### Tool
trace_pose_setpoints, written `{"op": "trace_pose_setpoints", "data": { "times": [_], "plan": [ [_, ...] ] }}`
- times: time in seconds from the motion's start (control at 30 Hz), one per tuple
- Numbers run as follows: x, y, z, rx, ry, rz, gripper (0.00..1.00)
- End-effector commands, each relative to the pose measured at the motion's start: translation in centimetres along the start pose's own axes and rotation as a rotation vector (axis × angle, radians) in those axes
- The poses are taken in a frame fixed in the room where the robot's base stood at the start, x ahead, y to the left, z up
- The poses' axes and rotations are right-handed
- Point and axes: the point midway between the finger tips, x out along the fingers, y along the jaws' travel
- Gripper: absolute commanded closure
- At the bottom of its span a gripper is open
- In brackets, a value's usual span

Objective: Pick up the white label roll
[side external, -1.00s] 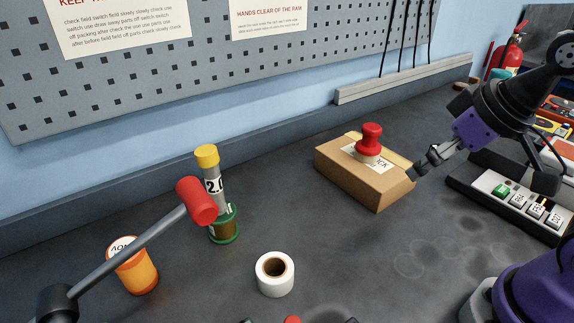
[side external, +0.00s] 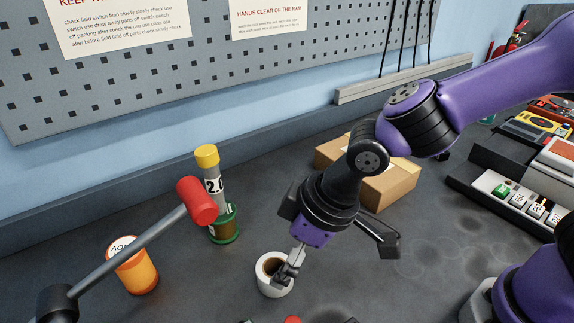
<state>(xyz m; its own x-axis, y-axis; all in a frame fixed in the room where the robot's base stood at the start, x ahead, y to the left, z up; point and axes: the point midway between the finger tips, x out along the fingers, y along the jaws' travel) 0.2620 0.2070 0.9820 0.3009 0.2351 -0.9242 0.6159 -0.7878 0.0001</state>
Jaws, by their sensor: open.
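The white label roll (side external: 268,286) stands on its end on the dark bench, its brown core facing up. My gripper (side external: 284,279) is right over the roll's right side, with its fingers pointing down and covering part of the rim and core. The jaws are open. I cannot tell from this view whether the fingers touch the roll or whether one is inside the core.
A red-ended lever (side external: 197,201) reaches across on the left, in front of a yellow-capped cylinder (side external: 207,158). An orange jar (side external: 134,268) stands left of the roll. A cardboard box (side external: 392,190) sits behind my arm. A black tray (side external: 485,196) is at right.

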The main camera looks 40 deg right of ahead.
Motion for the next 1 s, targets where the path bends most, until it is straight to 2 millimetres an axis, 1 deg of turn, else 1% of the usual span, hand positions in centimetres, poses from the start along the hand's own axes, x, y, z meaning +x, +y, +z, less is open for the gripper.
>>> {"op": "trace_pose_setpoints", "data": {
  "times": [0.03,0.27,0.4,0.53,0.63,0.83,0.87,0.9,0.97,1.0],
  "plan": [
    [0.7,0.0,0.1,0.0,-0.004,0.0,0.0],
    [2.6,0.3,0.1,0.002,-0.002,0.001,0.0],
    [4.9,0.8,0.2,0.003,-0.005,0.001,0.0],
    [6.4,0.7,0.1,0.002,-0.002,0.001,0.0],
    [6.9,0.7,0.1,0.002,0.0,0.001,0.0],
    [6.9,0.7,0.0,0.002,0.001,0.001,0.0],
    [6.9,0.7,0.0,0.002,0.001,0.001,0.15],
    [6.9,0.7,0.0,0.002,0.001,0.001,0.35],
    [6.9,0.7,0.0,0.002,0.001,0.001,0.64],
    [6.9,0.7,0.1,0.002,0.001,0.001,0.69]
  ]
}}
